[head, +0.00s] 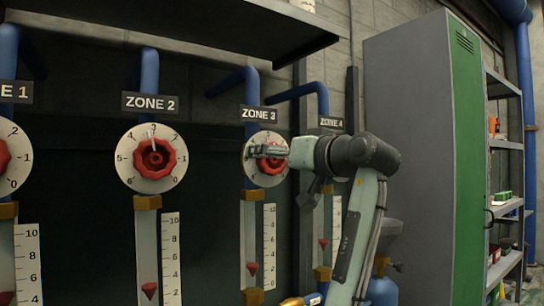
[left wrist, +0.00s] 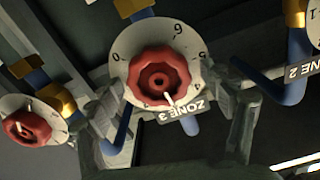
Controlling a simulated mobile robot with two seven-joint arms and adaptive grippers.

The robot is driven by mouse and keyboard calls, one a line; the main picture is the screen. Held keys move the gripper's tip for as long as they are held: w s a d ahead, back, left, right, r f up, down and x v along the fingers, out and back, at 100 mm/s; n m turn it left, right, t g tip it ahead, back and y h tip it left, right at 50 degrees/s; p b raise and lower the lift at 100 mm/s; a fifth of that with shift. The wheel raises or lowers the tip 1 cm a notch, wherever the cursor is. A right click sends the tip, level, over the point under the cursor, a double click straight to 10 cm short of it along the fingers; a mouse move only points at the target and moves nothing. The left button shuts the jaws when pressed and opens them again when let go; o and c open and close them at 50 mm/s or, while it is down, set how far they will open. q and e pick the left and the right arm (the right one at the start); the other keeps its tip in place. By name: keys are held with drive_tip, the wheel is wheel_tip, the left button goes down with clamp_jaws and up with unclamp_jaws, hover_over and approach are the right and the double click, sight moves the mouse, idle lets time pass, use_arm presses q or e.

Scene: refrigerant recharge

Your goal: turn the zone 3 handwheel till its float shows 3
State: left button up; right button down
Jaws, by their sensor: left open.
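The zone 3 handwheel (head: 270,164) is a red wheel on a white numbered dial, partly hidden by my left gripper (head: 266,151) in the head view. In the left wrist view the red wheel (left wrist: 159,82) lies between the open fingers of my left gripper (left wrist: 163,100), with a gap on both sides. Its white mark points toward the ZONE 3 label (left wrist: 183,112). The zone 3 float (head: 252,269) is a red cone low in its tube, roughly between 2 and 4 on the scale (head: 269,245). My right gripper is not in view.
The zone 2 handwheel (head: 155,158) and its float (head: 149,290) are to the left. The zone 4 tube, with its float (head: 322,244), is partly behind my arm. A grey and green cabinet (head: 410,110) stands at right. A dark shelf (head: 190,35) runs above the dials.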

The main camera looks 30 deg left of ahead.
use_arm(q)
drive_tip(key=shift+w+a, duration=0.25)
drive_tip(key=shift+a, duration=0.25)
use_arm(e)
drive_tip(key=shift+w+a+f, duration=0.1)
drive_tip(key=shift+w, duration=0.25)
use_arm(q)
drive_tip(key=shift+c, duration=0.3)
drive_tip(key=c, duration=1.1)
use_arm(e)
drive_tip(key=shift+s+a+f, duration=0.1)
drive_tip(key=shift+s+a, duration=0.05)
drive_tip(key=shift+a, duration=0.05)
